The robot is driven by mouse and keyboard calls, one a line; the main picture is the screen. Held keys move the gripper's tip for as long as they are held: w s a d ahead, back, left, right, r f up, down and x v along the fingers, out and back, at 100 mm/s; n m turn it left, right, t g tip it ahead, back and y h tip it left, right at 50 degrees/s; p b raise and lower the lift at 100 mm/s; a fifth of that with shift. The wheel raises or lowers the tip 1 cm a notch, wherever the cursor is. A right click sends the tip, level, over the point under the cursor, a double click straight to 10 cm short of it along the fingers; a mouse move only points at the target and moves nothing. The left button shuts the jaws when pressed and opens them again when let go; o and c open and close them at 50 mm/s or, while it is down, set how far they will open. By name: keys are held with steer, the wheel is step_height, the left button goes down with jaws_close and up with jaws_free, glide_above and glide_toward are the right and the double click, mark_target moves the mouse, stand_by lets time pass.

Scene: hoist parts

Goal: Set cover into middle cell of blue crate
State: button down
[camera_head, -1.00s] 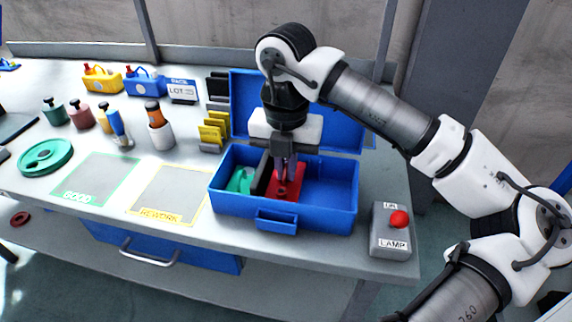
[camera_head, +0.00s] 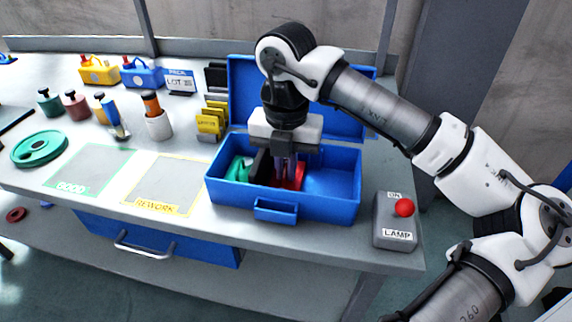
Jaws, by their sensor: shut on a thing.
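The blue crate (camera_head: 330,208) stands on the bench with its lid open at the back. A green part (camera_head: 240,167) lies in its left cell, and the right cell looks empty. My gripper (camera_head: 285,178) points down into the middle of the crate. It is shut on a red part, which I take as the cover (camera_head: 299,178). The cover is inside the crate, right of a dark divider (camera_head: 260,165). The front wall and my fingers hide part of it, so I cannot tell whether it touches the floor.
A lamp box with a red button (camera_head: 403,208) stands right of the crate. Yellow cards (camera_head: 211,122) in a rack stand at the crate's back left. The REWORK (camera_head: 165,185) and GOOD (camera_head: 90,172) areas on the left are empty.

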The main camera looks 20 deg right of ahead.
steer(key=shift+f, duration=0.25)
steer(key=c, duration=1.5)
jaws_free()
steer(key=shift+o, duration=0.3)
steer(key=o, duration=0.4)
steer(key=shift+c, duration=0.2)
steer(key=shift+r, duration=0.15)
steer(key=shift+r+p, duration=2.3)
steer(key=shift+r, duration=2.15)
